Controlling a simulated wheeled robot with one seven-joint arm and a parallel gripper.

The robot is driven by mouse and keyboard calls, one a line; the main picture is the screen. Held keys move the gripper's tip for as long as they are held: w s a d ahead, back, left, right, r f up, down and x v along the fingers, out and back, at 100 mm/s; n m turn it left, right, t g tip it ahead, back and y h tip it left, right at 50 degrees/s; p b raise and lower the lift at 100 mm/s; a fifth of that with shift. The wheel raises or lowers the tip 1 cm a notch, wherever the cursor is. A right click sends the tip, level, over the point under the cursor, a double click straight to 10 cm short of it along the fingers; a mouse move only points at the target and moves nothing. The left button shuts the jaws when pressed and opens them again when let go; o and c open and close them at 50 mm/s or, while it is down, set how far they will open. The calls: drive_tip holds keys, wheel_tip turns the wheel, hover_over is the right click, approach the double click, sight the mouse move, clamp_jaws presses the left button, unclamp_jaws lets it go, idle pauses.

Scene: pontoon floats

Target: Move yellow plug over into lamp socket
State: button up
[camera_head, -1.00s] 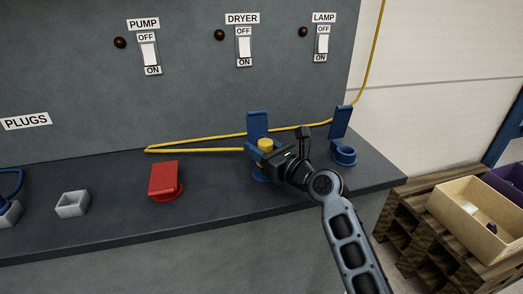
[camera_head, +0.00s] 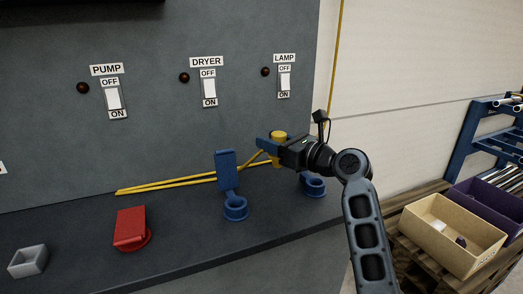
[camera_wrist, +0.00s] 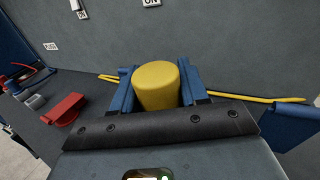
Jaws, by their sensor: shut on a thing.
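My gripper (camera_head: 277,147) is shut on the yellow plug (camera_head: 279,136) and holds it above the bench, clear of the sockets. In the wrist view the plug (camera_wrist: 157,84) stands between the two blue fingers, its round top towards the camera. The lamp socket (camera_head: 313,187), a blue ring, sits on the bench under the LAMP switch, below and right of the plug. My gripper and wrist hide its upper part. A second blue socket (camera_head: 235,207) with a raised blue flap stands empty to the left. The yellow cable (camera_head: 165,186) trails along the wall behind.
A red covered socket (camera_head: 131,229) and a grey open holder (camera_head: 28,261) stand farther left on the bench (camera_head: 185,240). LAMP (camera_head: 284,81), DRYER (camera_head: 209,87) and PUMP (camera_head: 113,97) switches are on the wall. A beige crate (camera_head: 452,234) stands on pallets beyond the right bench end.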

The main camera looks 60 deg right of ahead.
drive_tip(key=shift+r+p, duration=2.95)
drive_tip(key=shift+p, duration=0.2)
drive_tip(key=shift+s, duration=0.1)
